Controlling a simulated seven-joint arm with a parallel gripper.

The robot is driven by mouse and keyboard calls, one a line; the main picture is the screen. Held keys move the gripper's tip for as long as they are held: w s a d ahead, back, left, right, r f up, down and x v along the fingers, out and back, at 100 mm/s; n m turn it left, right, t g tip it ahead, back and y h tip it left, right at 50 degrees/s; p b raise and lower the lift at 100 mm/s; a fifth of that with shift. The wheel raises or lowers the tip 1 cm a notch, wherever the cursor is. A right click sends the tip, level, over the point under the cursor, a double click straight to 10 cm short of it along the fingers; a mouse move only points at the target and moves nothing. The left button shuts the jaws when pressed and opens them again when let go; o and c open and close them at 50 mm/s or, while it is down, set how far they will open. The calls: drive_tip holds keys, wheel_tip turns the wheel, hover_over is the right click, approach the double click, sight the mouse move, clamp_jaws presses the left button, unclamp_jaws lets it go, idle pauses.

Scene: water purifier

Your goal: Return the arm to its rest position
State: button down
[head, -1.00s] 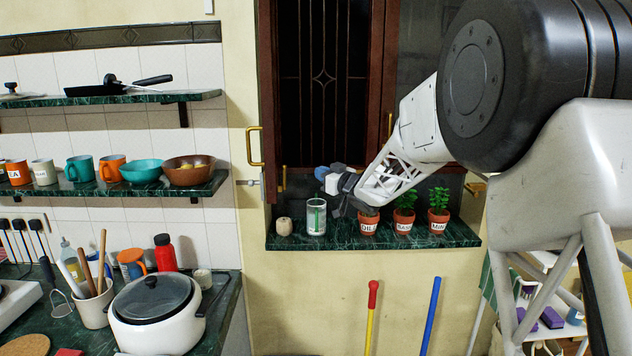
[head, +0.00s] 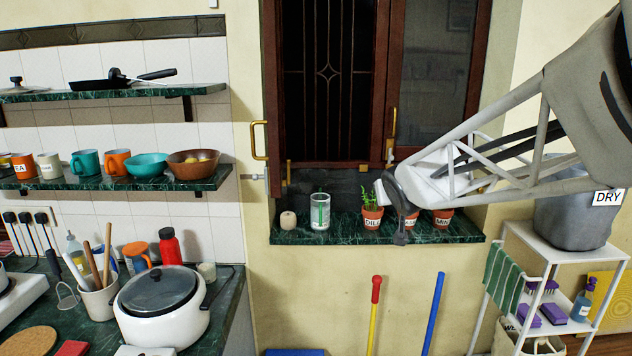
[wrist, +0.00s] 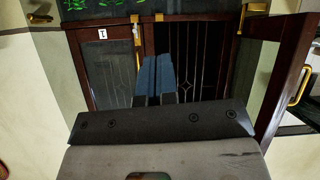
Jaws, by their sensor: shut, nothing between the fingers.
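My arm reaches in from the right in the head view, its white lattice forearm passing in front of the window sill. My gripper shows in the wrist view (wrist: 154,75) as two blue-tipped fingers pressed together, with nothing between them. In the head view the arm's end is in front of the potted herbs, and its dark and white parts hide much of the middle pot. The fingers are hard to make out there.
The green sill (head: 345,232) holds a glass jar (head: 320,212), a small round item (head: 288,220) and herb pots, including the dill pot (head: 372,217). A white cart (head: 545,250) with a grey bin (head: 580,215) stands at right.

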drive_tip(key=s+f+g, duration=0.3)
drive_tip(key=s, duration=0.9)
drive_tip(key=s+f+m+g, duration=0.1)
drive_tip(key=s+f+g, duration=0.2)
drive_tip(key=s, duration=1)
drive_tip(key=s+d+f+g, duration=0.1)
drive_tip(key=s+f+g, duration=0.2)
drive_tip(key=s, duration=0.9)
wheel_tip(320, 180, down, 2)
drive_tip(key=shift+s+f+m+g, duration=0.1)
drive_tip(key=shift+s+m+g, duration=0.2)
drive_tip(key=shift+m, duration=0.1)
drive_tip(key=shift+d, duration=0.1)
